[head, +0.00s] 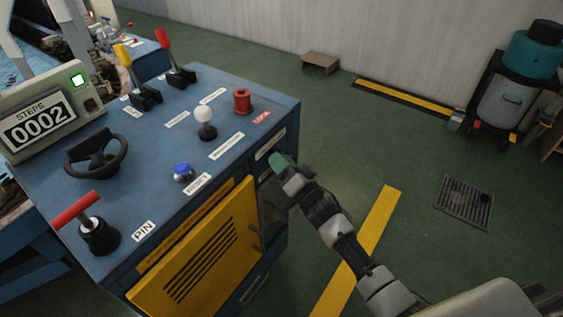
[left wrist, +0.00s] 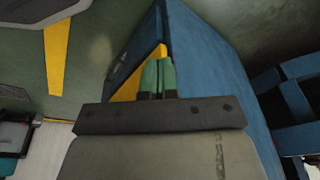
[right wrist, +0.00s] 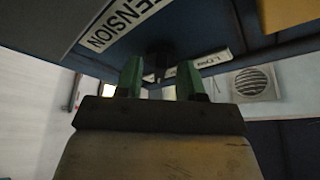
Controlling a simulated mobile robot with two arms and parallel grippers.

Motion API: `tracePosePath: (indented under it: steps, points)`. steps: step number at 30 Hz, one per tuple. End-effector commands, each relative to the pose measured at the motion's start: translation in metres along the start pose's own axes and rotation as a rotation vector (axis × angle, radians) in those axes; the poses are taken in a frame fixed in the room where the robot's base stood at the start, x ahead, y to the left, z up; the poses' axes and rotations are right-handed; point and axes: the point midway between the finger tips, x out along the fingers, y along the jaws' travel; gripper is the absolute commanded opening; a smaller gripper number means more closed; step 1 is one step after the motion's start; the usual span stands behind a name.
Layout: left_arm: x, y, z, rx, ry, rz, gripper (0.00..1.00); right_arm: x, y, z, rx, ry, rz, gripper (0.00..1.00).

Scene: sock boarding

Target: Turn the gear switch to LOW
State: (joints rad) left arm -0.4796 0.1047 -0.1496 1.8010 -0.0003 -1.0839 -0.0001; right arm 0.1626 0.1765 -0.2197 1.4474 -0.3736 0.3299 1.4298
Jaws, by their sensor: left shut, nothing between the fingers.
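My right gripper (head: 282,161) is at the right-hand side face of the blue console (head: 200,145). In the right wrist view its two green fingers (right wrist: 160,78) are apart, with a small dark knob (right wrist: 158,52) showing between and beyond them. Contact cannot be told. A label reading "TENSION" (right wrist: 113,22) and a second, partly hidden white label (right wrist: 203,65) are near that knob. I cannot tell for sure that it is the gear switch, and no LOW marking is readable. My left gripper (left wrist: 157,78) is shut and empty, near a blue cabinet with a yellow panel.
The console top carries a red T-handle (head: 75,211), a black handwheel (head: 96,154), a blue button (head: 183,171), a white-topped knob (head: 204,117), a red knob (head: 242,101) and two levers. A yellow vented door (head: 200,262) is in front.

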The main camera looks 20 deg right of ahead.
Motion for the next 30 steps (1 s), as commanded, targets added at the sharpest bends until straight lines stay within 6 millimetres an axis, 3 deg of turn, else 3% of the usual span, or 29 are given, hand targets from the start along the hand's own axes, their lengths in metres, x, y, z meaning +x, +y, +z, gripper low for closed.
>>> tracePosePath:
  steps: [2,9,22,30]
  points:
    - [0.000,0.000,0.000,0.000,0.000,0.000,0.00,0.000,0.000,0.000,0.000,0.000,0.000,0.35]
    - [0.000,0.000,0.000,0.000,0.000,0.000,0.00,0.000,0.000,0.000,0.000,0.000,0.000,0.00]
    - [-0.004,-0.001,-0.004,-0.001,0.001,-0.001,0.00,0.000,0.002,-0.001,-0.055,0.001,-0.023,0.00]
    - [-0.034,-0.003,-0.016,-0.003,0.025,-0.005,0.00,0.000,0.004,-0.001,-0.228,0.001,-0.094,0.00]
